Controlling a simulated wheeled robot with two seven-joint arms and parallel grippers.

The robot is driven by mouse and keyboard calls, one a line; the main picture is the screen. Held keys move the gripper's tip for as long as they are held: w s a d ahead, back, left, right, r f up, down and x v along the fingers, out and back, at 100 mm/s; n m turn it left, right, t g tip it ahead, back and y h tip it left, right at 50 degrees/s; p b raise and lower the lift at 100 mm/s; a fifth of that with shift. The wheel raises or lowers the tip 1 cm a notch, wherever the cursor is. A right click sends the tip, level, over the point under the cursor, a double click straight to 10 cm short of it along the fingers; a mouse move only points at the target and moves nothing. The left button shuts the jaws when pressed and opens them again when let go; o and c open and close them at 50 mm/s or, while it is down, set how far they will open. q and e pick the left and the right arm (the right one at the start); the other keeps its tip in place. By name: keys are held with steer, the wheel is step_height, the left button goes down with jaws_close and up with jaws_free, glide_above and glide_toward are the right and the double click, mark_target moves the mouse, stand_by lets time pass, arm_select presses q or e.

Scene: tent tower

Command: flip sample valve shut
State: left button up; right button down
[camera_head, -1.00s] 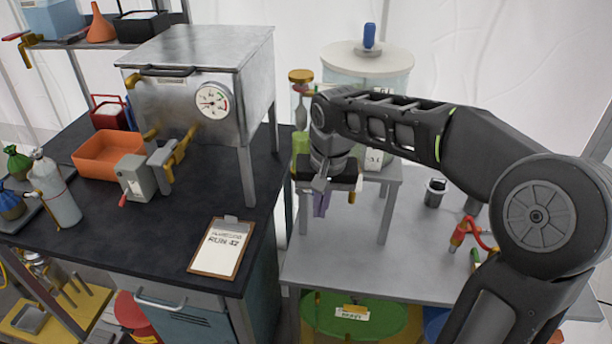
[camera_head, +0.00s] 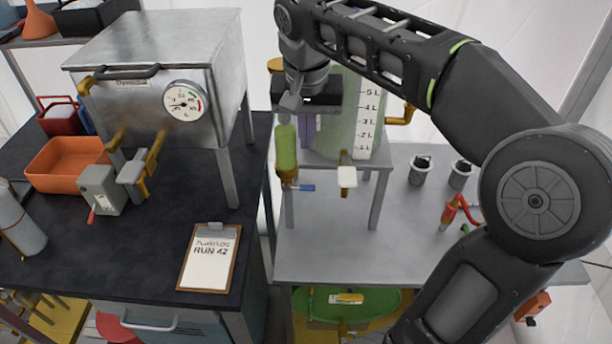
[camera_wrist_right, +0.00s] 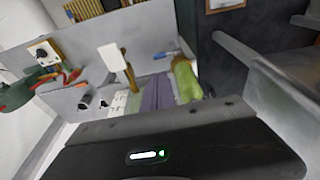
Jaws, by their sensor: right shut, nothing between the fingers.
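My right gripper (camera_head: 308,136) has purple fingers, shut and empty, pointing down in front of the tank (camera_head: 352,105) with a litre scale. Just left of the fingers hangs a green sight tube (camera_head: 286,148) with a brass fitting and a blue lever (camera_head: 301,187) pointing right. To the right is a brass tap with a white handle (camera_head: 347,177). Neither picture labels the sample valve, so I cannot tell which it is. In the right wrist view the fingers (camera_wrist_right: 158,92) lie between the green tube (camera_wrist_right: 187,80) and the white handle (camera_wrist_right: 109,56), with the blue lever (camera_wrist_right: 160,56) beyond.
The tank stands on a raised grey stand on the grey table (camera_head: 400,235). Two dark cups (camera_head: 420,170) and a red valve (camera_head: 450,212) stand to the right. A metal oven (camera_head: 165,80) with a gauge and a clipboard (camera_head: 209,258) are on the left bench.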

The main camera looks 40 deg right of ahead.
mark_target(310, 186)
steer(key=f, duration=0.4)
steer(key=w+d+f, duration=0.1)
steer(key=f, duration=0.4)
steer(key=w+f, duration=0.1)
steer(key=f, duration=0.3)
steer(key=shift+d+f, duration=0.2)
steer(key=shift+d, duration=0.15)
steer(key=shift+s+d+f+b, duration=0.15)
steer(key=shift+f+b, duration=0.25)
steer(key=shift+f, duration=0.05)
steer(key=shift+r, duration=0.2)
